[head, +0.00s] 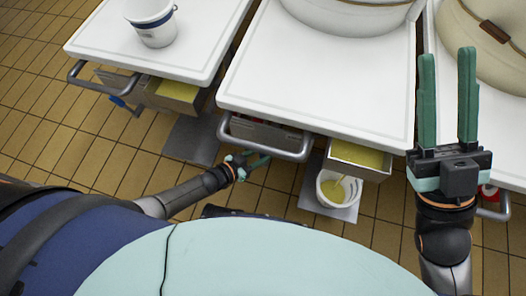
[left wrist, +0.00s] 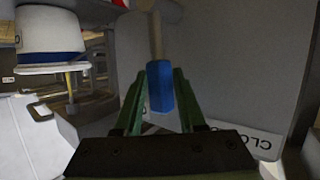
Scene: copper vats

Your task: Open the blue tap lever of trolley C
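The blue tap lever (left wrist: 160,87) shows in the left wrist view, hanging from a pale rod. My left gripper (left wrist: 159,88) has its green fingers apart, one on each side of the lever; I cannot tell whether they touch it. In the head view my left gripper (head: 252,162) is low at the front of the middle trolley (head: 315,85), beside its handle; the lever is hidden there. No trolley letter is readable. My right gripper (head: 448,100) is open and empty, raised at the right over the trolley edges.
The middle trolley's grey handle (head: 265,152) is close to my left gripper. Another white bucket (head: 152,32) stands on the left trolley (head: 170,62). A partly readable label (left wrist: 262,142) shows.

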